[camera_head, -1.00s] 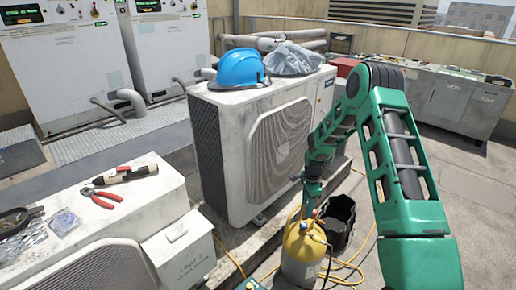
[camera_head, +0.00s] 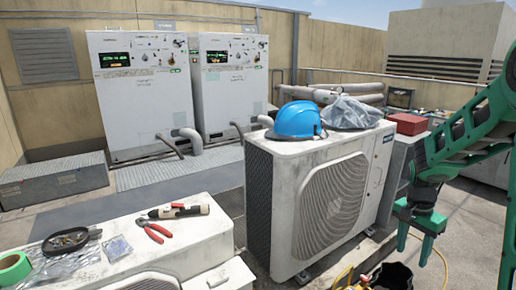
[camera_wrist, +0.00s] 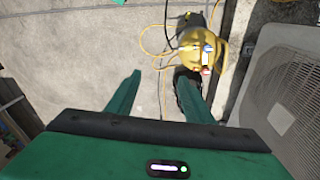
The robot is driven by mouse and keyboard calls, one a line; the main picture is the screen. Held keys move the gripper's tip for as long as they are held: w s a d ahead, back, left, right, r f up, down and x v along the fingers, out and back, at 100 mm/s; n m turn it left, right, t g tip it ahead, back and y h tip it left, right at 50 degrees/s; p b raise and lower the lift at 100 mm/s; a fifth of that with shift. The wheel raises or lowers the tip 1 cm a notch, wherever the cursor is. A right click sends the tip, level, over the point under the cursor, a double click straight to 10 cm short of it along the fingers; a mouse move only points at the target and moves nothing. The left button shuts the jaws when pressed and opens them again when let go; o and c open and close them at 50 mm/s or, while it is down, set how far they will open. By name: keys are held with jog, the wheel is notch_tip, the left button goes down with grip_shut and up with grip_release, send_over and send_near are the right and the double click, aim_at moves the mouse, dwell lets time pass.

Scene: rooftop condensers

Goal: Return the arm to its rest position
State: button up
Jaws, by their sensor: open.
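My green gripper (camera_head: 415,247) hangs pointing down at the right of the head view, to the right of the white condenser unit. Its two fingers are apart and nothing is between them. In the wrist view my gripper (camera_wrist: 160,92) also shows two spread, empty fingers over the concrete floor. My green arm comes in from the right edge of the head view, bent down at the wrist.
A condenser unit (camera_head: 318,200) with a blue helmet (camera_head: 297,119) and a grey plastic bag (camera_head: 352,112) stands left of my gripper. A yellow cylinder (camera_wrist: 203,50) with hoses stands on the floor below. Red pliers (camera_head: 152,229) lie on the nearer unit.

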jog(key=s+a+r+n, duration=0.1)
jog(key=s+r+n, duration=0.1)
jog(key=s, duration=0.7)
jog(key=s+a+r+n+y, duration=0.1)
jog(key=s+r, duration=0.3)
jog(key=s, duration=0.5)
jog(key=s+a+r+n, duration=0.2)
jog(key=s+r+n, duration=0.1)
jog(key=s, duration=0.7)
jog(key=shift+a+r+n+y, duration=0.25)
jog(key=shift+r+n+y, duration=0.05)
jog(key=shift+r, duration=0.3)
